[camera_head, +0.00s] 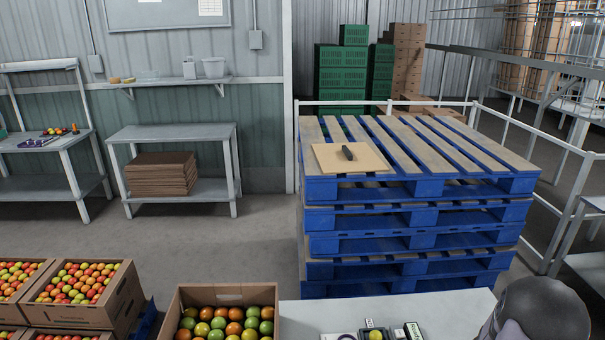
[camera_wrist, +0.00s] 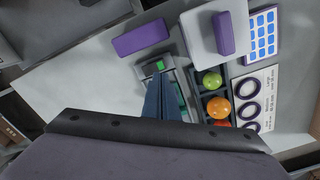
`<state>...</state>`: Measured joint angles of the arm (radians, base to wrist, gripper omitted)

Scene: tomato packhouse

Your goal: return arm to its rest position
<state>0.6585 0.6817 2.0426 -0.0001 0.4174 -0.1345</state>
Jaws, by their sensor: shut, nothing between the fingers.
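My gripper (camera_wrist: 159,80) shows in the wrist view as two blue-grey fingers close together, with nothing between them. It points at a grey device (camera_wrist: 147,68) with a green display and overlaps part of it; I cannot tell the height between them. A dark rounded part of my arm fills the lower wrist view. In the head view, a dark dome of my arm stands at the lower right, and the fingers do not show there.
The light bench (camera_head: 440,305) is at the bottom. In the wrist view, a dark tray (camera_wrist: 202,98) holds tomatoes beside the fingers, near purple blocks (camera_wrist: 140,37) and a ring card (camera_wrist: 268,85). A tomato box (camera_head: 180,300) stands left of the bench; blue pallets (camera_head: 420,215) stand behind.

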